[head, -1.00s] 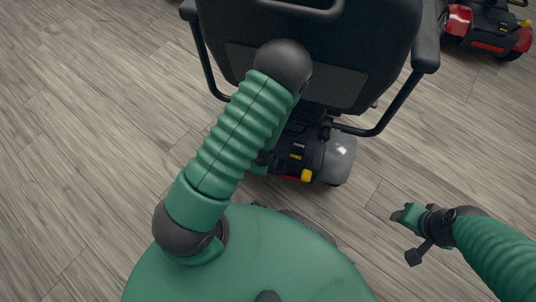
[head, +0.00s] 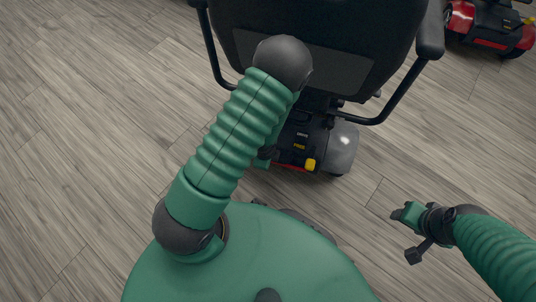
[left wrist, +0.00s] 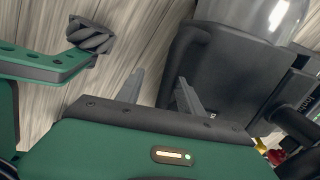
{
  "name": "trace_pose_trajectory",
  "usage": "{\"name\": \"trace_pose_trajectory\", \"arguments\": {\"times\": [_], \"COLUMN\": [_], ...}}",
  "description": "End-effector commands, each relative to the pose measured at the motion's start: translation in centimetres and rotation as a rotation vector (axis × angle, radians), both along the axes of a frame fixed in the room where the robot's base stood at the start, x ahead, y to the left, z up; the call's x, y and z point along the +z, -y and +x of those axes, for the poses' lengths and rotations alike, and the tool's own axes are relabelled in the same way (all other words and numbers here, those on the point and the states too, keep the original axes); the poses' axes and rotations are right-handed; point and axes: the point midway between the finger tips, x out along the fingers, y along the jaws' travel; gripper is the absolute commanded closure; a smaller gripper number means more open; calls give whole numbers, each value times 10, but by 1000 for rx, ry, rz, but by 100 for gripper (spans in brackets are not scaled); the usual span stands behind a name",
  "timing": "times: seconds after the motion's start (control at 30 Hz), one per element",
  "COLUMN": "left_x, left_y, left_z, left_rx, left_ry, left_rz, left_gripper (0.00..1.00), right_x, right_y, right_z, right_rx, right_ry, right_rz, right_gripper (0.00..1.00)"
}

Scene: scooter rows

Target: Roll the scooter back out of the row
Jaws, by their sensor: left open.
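The scooter stands with its black seat back (head: 330,30) toward me, and its armrests reach down on both sides. Below the seat are its dark rear housing (head: 305,135), with a yellow part, a red strip and a glossy grey cover (head: 342,148). My left arm hangs in front, hiding part of the rear and most of the left gripper. In the left wrist view my left gripper (left wrist: 159,78) is open, its two fingers apart with nothing seen between them, close to the dark scooter body (left wrist: 215,70). My right gripper (head: 408,235) hangs over bare floor at the right, away from the scooter.
Another red and black scooter (head: 490,22) stands at the upper right, apart from this one. The wood-plank floor (head: 90,130) is clear at left and at lower right.

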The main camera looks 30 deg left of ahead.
Motion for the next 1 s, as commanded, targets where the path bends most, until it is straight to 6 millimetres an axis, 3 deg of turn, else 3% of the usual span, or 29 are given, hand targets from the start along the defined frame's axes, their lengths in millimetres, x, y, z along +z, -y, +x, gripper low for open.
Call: {"name": "trace_pose_trajectory", "arguments": {"times": [0.87,1.0], "left_x": [3,16], "left_y": [-2,-2], "left_z": [8,6], "left_rx": [5,4], "left_ry": [22,20], "left_rz": [1,2], "left_gripper": [59,59], "right_x": [0,9], "right_y": [0,0], "right_z": [0,0], "right_rx": [0,0], "right_ry": [0,0], "right_rz": [0,0], "right_gripper": [47,47]}}
